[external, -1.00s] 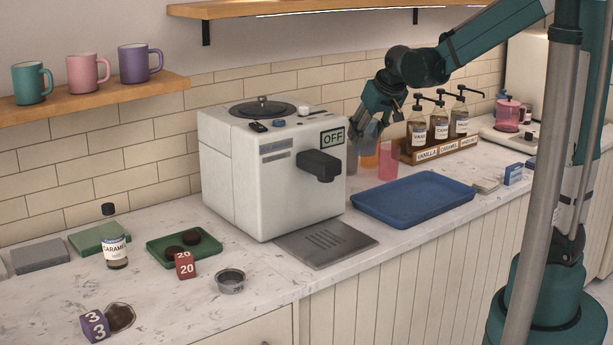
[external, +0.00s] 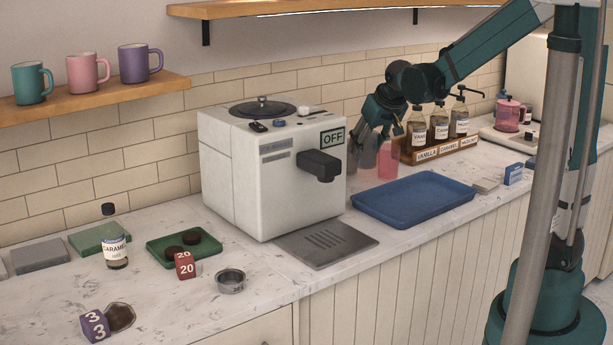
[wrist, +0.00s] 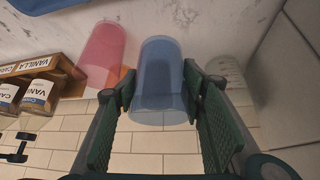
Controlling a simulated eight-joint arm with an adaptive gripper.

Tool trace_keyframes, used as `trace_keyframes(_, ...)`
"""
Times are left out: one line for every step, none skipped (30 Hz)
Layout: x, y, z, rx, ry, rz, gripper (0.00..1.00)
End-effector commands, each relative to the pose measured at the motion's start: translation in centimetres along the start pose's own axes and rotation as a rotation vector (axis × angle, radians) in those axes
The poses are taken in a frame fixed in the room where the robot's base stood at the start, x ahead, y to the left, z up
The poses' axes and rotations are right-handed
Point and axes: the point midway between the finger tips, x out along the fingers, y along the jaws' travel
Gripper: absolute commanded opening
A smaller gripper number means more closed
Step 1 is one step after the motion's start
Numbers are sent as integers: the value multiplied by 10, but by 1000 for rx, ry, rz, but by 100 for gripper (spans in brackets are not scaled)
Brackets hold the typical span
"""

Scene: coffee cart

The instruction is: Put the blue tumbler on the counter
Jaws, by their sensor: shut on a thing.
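The blue tumbler (wrist: 160,80) is translucent and sits between the two fingers of my gripper (wrist: 163,105) in the wrist view. The gripper is shut on it. In the external view my gripper (external: 375,130) points down behind the blue tray, beside the coffee machine, and the blue tumbler (external: 368,153) shows faintly below it, close to the counter (external: 410,242). I cannot tell whether its base touches the counter.
A pink tumbler (external: 388,160) stands close on the right and a grey clear one (external: 352,160) on the left. An orange patch (wrist: 127,72) shows behind the blue tumbler. The coffee machine (external: 250,185), blue tray (external: 415,198) and syrup rack (external: 440,150) are nearby.

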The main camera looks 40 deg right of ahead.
Motion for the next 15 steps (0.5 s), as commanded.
trace_keyframes(8, 0, 5, 0, 0, 0, 25)
trace_keyframes(11, 0, 6, 0, 0, 0, 25)
trace_keyframes(14, 0, 9, 0, 0, 0, 25)
trace_keyframes(17, 0, 10, 0, 0, 0, 25)
trace_keyframes(19, 0, 12, 0, 0, 0, 25)
trace_keyframes(20, 0, 13, 0, 0, 0, 25)
trace_keyframes(21, 0, 13, 0, 0, 0, 25)
trace_keyframes(22, 0, 14, 0, 0, 0, 25)
trace_keyframes(22, 0, 14, 0, 0, 0, 25)
trace_keyframes(22, 0, 14, 0, 0, 0, 25)
trace_keyframes(22, 0, 14, 0, 0, 0, 25)
trace_keyframes(22, 0, 14, 0, 0, 0, 25)
trace_keyframes(22, 0, 14, 0, 0, 0, 25)
trace_keyframes(21, 0, 14, 0, 0, 0, 25)
trace_keyframes(21, 0, 14, 0, 0, 0, 25)
